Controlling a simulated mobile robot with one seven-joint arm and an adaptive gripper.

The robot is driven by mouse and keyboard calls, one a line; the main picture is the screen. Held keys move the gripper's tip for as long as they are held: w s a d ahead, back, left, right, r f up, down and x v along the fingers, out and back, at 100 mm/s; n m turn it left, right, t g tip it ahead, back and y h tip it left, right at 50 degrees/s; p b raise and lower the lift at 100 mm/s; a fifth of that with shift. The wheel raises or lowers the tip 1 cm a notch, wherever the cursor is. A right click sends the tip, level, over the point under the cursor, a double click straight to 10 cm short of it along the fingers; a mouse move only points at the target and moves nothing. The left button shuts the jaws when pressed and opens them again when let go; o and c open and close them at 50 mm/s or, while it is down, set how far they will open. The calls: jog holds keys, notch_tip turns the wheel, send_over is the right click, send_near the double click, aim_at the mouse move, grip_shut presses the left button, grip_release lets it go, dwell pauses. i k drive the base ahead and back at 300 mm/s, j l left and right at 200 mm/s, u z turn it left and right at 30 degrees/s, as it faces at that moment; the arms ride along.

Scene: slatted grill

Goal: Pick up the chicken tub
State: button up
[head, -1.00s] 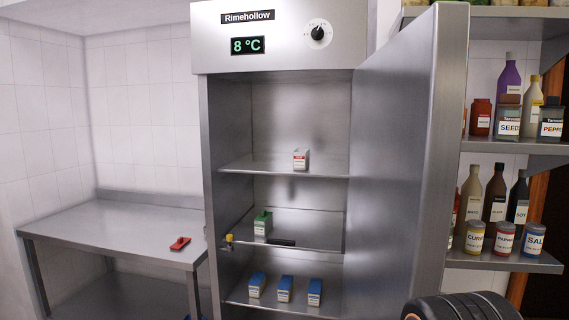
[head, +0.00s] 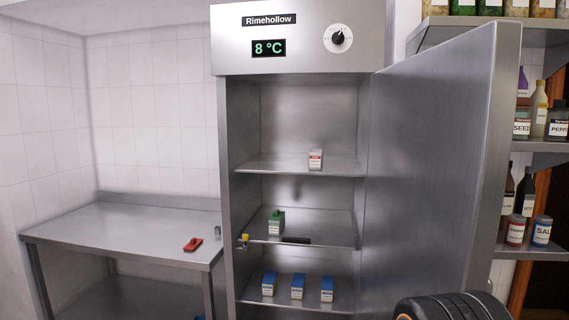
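The fridge (head: 298,88) stands with its door open to the right, showing tubs on three shelves. A white tub with a red label (head: 315,159) stands on the upper shelf. A tub with a green top (head: 276,222) stands on the middle shelf. Three tubs with blue tops stand in a row on the lower shelf: left (head: 269,285), middle (head: 297,288) and right (head: 327,290). The label writing is too small to read, so I cannot tell which is the chicken tub. My gripper is not in view; a black rounded part of my arm shows at the bottom right.
A steel table (head: 115,233) at the left holds a red object (head: 193,245) and is otherwise mostly clear. A small yellow-topped object (head: 244,240) is at the middle shelf's left edge. Shelves of bottles and jars (head: 540,231) stand at right.

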aim_at(315, 155)
jog(key=j+z, duration=0.1)
jog(key=j, duration=0.7)
jog(key=i+j+z, duration=0.1)
jog(key=i+j, duration=0.35)
jog(key=j, duration=0.3)
jog(key=i+j+z, duration=0.15)
jog(key=i, duration=0.3)
jog(key=i+j+z, duration=0.1)
jog(key=i+j, duration=0.25)
jog(key=i, duration=0.1)
